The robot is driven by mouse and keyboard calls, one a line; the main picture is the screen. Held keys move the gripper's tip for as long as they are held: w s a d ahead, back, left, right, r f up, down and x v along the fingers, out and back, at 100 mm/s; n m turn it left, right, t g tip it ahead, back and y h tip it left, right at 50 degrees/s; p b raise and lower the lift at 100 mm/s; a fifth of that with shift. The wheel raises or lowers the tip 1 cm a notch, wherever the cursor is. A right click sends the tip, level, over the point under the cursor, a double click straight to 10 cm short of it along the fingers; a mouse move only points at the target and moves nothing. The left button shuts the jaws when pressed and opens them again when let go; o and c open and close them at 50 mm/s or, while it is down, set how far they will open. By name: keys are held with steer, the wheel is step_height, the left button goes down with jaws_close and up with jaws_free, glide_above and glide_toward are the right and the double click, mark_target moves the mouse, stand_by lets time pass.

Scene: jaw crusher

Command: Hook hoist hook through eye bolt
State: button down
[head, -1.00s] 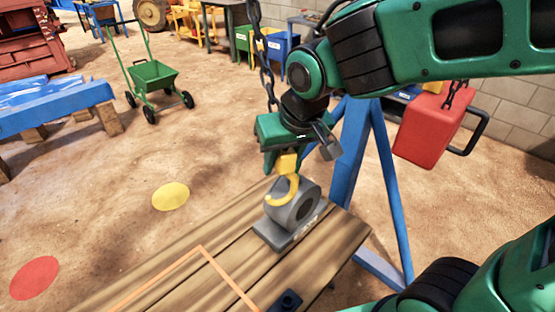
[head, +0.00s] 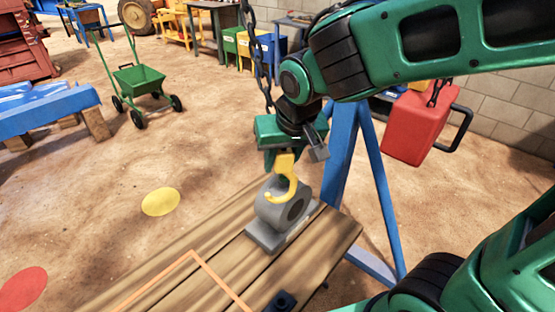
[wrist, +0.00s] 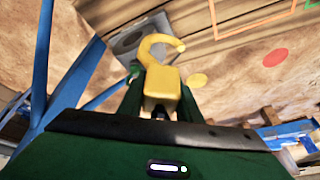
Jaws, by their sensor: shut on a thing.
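My gripper (head: 284,157) is shut on the yellow hoist hook (head: 289,182), which points downward. The hook hangs in front of the top of a grey round housing (head: 293,212) on a flat base. In the wrist view the hook (wrist: 163,84) reaches out from between the fingers, its curved end open to the right. The housing (wrist: 126,40) lies just beyond it, partly covered by the hook.
The housing stands on a wooden plank table (head: 330,240) with an orange outline (head: 215,272). A blue frame (head: 343,150) stands behind it. A chain (head: 256,55) hangs beside my gripper. A red block (head: 420,125) hangs at right. Open sandy floor lies left.

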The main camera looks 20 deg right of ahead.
steer(key=w+d+f+m+h, duration=0.1)
steer(key=w+d+f+m, duration=0.1)
steer(key=d, duration=0.3)
steer(key=w+d+f+m+h, duration=0.1)
steer(key=w+d+f+m, duration=0.2)
steer(key=w+d+m, duration=0.1)
steer(key=w+d+f+m+g+h, duration=0.1)
steer(key=w+d+f+m, duration=0.1)
steer(key=d, duration=0.3)
steer(key=shift+w+d+f+m+h, duration=0.3)
steer(key=shift+w+d+m, duration=0.15)
steer(key=shift+m, duration=0.35)
stand_by(3.0)
steer(key=shift+s, duration=0.1)
steer(key=shift+f, duration=0.1)
steer(key=shift+w+a+f, duration=0.15)
steer(key=shift+w+a, duration=0.65)
steer(key=shift+w, duration=0.1)
steer(key=shift+w+a+f, duration=0.1)
steer(key=shift+w+a, duration=0.65)
steer(key=shift+w, duration=0.1)
steer(key=shift+w+a, duration=0.1)
steer(key=shift+w+a+r, duration=0.2)
steer(key=shift+w+a, duration=0.9)
steer(key=shift+w, duration=0.15)
